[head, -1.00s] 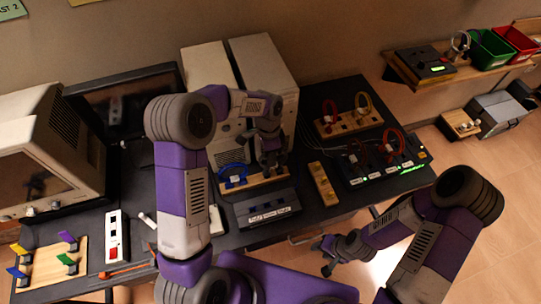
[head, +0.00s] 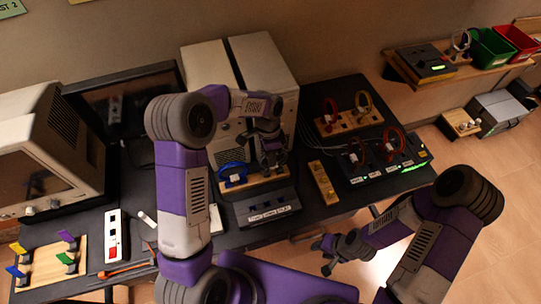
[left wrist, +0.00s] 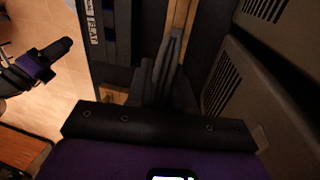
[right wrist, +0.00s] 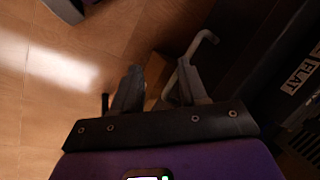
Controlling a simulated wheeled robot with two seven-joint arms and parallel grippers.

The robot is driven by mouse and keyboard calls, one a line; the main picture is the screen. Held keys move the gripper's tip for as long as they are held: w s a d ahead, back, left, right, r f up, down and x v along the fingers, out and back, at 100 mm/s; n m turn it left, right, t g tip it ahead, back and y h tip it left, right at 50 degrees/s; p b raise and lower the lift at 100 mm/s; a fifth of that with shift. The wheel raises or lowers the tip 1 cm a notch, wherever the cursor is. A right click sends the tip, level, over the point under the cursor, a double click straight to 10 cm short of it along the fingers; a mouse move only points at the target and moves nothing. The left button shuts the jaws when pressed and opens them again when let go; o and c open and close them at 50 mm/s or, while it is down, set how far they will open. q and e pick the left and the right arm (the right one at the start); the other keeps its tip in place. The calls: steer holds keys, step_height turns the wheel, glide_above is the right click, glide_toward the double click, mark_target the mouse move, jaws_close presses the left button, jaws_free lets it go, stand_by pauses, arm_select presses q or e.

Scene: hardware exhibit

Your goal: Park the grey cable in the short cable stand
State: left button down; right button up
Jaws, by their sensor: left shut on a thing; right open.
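My left gripper (head: 270,162) is over a wooden cable stand (head: 240,184) in front of the beige computer tower. It is shut; the left wrist view shows its fingers (left wrist: 167,75) together over a wooden strip (left wrist: 182,18). What it grips, apparently the grey cable, is hidden by the fingers. A blue cable (head: 232,170) stands at the stand's left end. A shorter, bare wooden block (head: 323,184) lies to the right, apart from the gripper. I cannot tell which is the short cable stand. My right gripper (head: 326,256) is open and empty in front of the desk.
A dark switch box (head: 266,207) lies in front of the wooden stand. Behind right, a wooden stand (head: 348,123) holds red and tan cables. A lit panel (head: 385,167) bears red cables. A pale loop (head: 460,43) is on the wall shelf.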

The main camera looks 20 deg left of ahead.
arm_select(q)
steer(key=shift+f, duration=0.3)
stand_by(0.5)
stand_by(0.3)
steer(key=shift+c, duration=1.4)
jaws_free()
steer(key=shift+r, duration=0.15)
step_height(320, 180, up, 7)
steer(key=w+p, duration=0.1)
steer(key=p, duration=0.4)
steer(key=shift+a, duration=0.4)
steer(key=shift+w, duration=0.1)
steer(key=shift+r+p, duration=0.15)
steer(key=shift+p, duration=0.15)
